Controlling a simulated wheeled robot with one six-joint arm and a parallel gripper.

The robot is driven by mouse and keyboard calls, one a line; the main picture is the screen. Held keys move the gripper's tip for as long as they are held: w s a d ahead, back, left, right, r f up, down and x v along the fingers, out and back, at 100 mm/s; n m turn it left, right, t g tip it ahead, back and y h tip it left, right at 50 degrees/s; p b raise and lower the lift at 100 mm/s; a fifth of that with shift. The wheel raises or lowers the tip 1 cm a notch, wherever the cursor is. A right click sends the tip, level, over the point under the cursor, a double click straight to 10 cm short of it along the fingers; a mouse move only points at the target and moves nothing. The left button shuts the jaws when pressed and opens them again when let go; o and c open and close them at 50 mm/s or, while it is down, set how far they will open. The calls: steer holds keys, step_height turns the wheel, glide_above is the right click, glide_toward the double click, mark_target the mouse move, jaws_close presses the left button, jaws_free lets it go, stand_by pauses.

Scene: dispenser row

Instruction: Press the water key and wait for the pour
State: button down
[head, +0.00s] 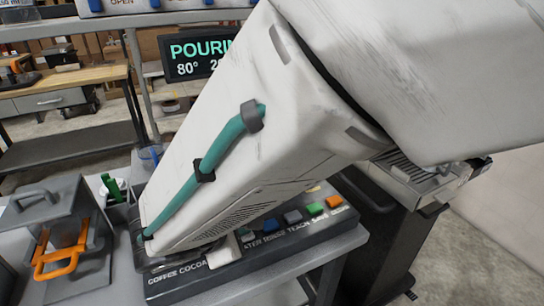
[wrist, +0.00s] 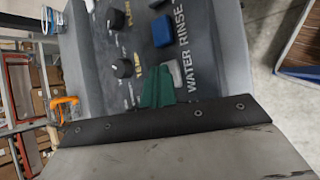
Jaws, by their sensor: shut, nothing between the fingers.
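The dark key panel (head: 250,262) runs along the front of the dispenser in the head view. A light grey key (wrist: 178,73) lies beside the word WATER in the wrist view. A blue key (wrist: 161,31) lies beside RINSE; it also shows in the head view (head: 270,225). My gripper (wrist: 157,84) has its green fingers shut and empty, close beside the grey key; I cannot tell whether they touch it. My arm hides the gripper in the head view. The display (head: 196,56) reads "POURI", partly covered by my arm, with "80°" below.
Knobs (wrist: 122,68) stand on the panel near my fingers. A grey machine with an orange handle (head: 57,262) stands at the left. A cup with green items (head: 113,188) stands between. A wooden workbench (head: 80,77) is at the back left.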

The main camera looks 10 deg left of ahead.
stand_by(0.3)
steer(key=shift+r, duration=0.85)
steer(key=shift+r, duration=2.55)
